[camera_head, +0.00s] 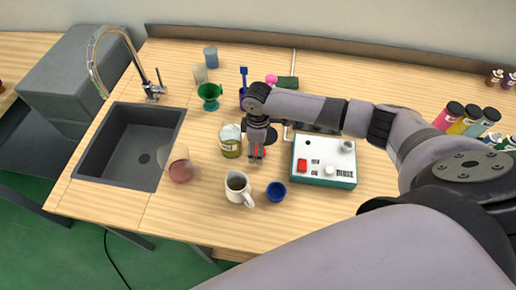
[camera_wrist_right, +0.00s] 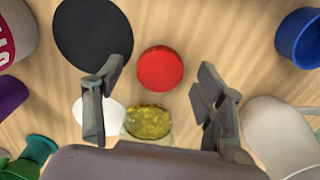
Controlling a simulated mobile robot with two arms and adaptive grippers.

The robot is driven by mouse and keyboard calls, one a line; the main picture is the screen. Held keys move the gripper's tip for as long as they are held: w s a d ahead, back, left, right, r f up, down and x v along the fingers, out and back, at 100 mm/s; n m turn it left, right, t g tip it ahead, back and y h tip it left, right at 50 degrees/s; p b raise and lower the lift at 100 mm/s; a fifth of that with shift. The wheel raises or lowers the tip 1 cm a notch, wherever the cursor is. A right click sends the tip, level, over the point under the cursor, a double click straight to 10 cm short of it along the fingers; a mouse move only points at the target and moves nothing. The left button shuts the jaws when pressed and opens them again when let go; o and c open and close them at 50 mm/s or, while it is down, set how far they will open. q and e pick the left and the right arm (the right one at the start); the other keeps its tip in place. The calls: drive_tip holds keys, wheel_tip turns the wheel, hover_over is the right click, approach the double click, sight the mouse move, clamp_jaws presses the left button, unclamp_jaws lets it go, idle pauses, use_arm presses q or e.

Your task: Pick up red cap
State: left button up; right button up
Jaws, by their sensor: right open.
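The red cap (camera_wrist_right: 160,69) is a round red disc on the wooden table in the right wrist view. My right gripper (camera_wrist_right: 157,95) is open, with one finger on each side of the cap's line and the cap between and a little beyond the fingertips. The gripper is empty and apart from the cap. In the head view my right gripper (camera_head: 256,158) points down over the table, and a small bit of red shows at its fingertips. My left gripper is not in view.
A jar with yellow-green contents (camera_head: 230,141) stands close left of the gripper. A white mug (camera_head: 238,188) and a blue cup (camera_head: 276,191) stand in front. A white and green device (camera_head: 324,161) is to the right. The sink (camera_head: 130,145) is at left.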

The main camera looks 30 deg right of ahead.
drive_tip(key=shift+f, duration=0.25)
drive_tip(key=shift+c, duration=0.5)
drive_tip(key=c, duration=0.8)
drive_tip(key=shift+o, duration=0.2)
